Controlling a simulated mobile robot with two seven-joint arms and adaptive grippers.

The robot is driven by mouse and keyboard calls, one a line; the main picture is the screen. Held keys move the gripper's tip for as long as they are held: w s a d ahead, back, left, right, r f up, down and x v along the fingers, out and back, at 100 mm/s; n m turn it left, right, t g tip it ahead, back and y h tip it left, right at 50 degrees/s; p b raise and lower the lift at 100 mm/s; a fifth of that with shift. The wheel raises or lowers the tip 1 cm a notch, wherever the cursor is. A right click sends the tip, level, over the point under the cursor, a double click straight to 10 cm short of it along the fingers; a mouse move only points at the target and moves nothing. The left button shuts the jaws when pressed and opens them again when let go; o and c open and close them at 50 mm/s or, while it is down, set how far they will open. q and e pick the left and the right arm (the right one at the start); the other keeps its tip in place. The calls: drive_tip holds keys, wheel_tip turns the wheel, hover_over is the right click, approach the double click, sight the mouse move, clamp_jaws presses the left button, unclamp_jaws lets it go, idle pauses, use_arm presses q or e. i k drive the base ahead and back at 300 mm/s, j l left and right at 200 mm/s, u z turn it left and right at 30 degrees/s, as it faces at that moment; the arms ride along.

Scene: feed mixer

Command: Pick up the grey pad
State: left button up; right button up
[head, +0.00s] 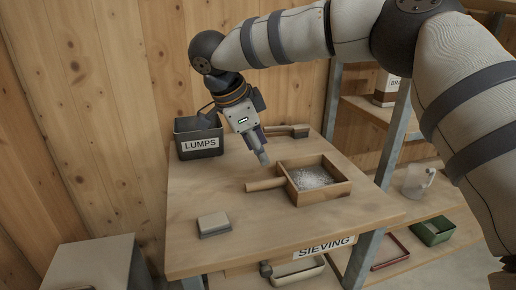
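The grey pad (214,225) lies flat on the wooden table near its front left edge. It is a small block with a pale top and a darker grey lower part. My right gripper (263,158) hangs above the table, behind and to the right of the pad and clear of it. Its fingers point down and slightly right, close to the wooden sieve's handle. I see them from the side, so the gap between them does not show. My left gripper is out of the picture.
A wooden sieve (335,190) with pale lumps stands right of the pad, its handle (265,184) pointing left. A black LUMPS bin (198,148) stands at the back left, a brush (299,131) at the back. The table around the pad is clear.

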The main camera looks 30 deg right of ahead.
sight(209, 226)
drive_tip(key=k, duration=1)
